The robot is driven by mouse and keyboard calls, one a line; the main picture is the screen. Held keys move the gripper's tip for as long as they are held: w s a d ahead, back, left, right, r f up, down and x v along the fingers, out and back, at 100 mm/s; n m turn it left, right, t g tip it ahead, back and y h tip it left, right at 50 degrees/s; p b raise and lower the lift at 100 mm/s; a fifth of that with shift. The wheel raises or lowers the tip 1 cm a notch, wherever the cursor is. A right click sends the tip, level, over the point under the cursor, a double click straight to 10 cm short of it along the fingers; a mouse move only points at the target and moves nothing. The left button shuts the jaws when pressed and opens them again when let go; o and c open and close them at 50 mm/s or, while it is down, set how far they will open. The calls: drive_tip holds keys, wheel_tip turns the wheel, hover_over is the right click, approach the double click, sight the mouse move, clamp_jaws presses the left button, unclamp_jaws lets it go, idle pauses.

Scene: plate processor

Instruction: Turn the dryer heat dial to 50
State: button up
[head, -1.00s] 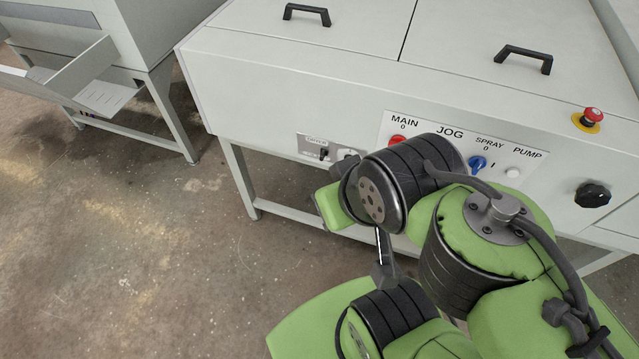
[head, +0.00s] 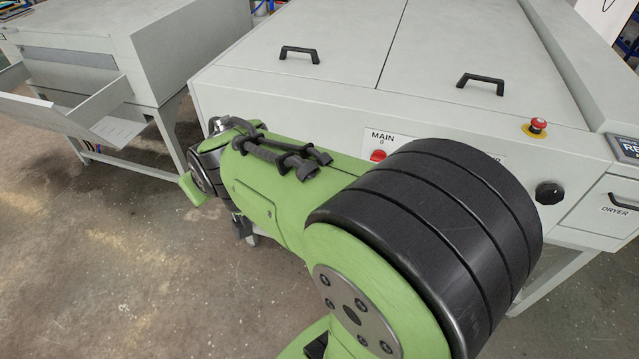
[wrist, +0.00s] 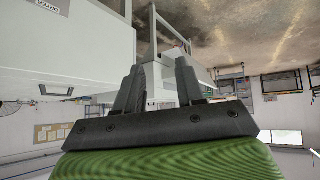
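A black round knob (head: 549,192) sits on the front of the grey machine (head: 300,95), to the right in the head view. I cannot read a setting on it or tell if it is the heat dial. The small labelled plate low on the front is hidden behind my arm. In the wrist view, my gripper (wrist: 159,68) has two dark fingers apart with nothing between them. The gripper is not touching any dial that I can see.
A red stop button (head: 538,125) on a yellow base and a red MAIN switch (head: 378,156) are on the machine. A panel marked DRYER (head: 615,209) is at the right. Another grey machine (head: 110,50) stands at the left. Floor is clear at lower left.

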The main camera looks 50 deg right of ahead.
drive_tip(key=w+d+f+m+t+h+p, duration=0.1)
drive_tip(key=w+d+f+t+p, duration=0.1)
drive_tip(key=w+d+f, duration=0.55)
drive_tip(key=w+d+f+m+t+h+p, duration=0.1)
drive_tip(key=w+d+f+t, duration=0.3)
drive_tip(key=w, duration=0.6)
drive_tip(key=s+d+f+m+g+h+p, duration=0.15)
drive_tip(key=s+d+f+m+h, duration=0.25)
drive_tip(key=d+f, duration=0.45)
drive_tip(key=s+d+f+m+g+h+p, duration=0.1)
drive_tip(key=s+d+f+m+h+p, duration=0.2)
drive_tip(key=d+f, duration=0.5)
drive_tip(key=s+a+f+m+g+h, duration=0.1)
drive_tip(key=s+f+m+g+h, duration=0.45)
drive_tip(key=s, duration=0.75)
drive_tip(key=w+d+f+n+b, duration=0.1)
drive_tip(key=w+d+b, duration=0.2)
drive_tip(key=d+b, duration=0.4)
drive_tip(key=w+d+f+t+b, duration=0.1)
drive_tip(key=w+d+b, duration=0.2)
drive_tip(key=d+b, duration=0.4)
drive_tip(key=b, duration=0.8)
drive_tip(key=shift+f+n, duration=0.2)
drive_tip(key=shift+n, duration=0.15)
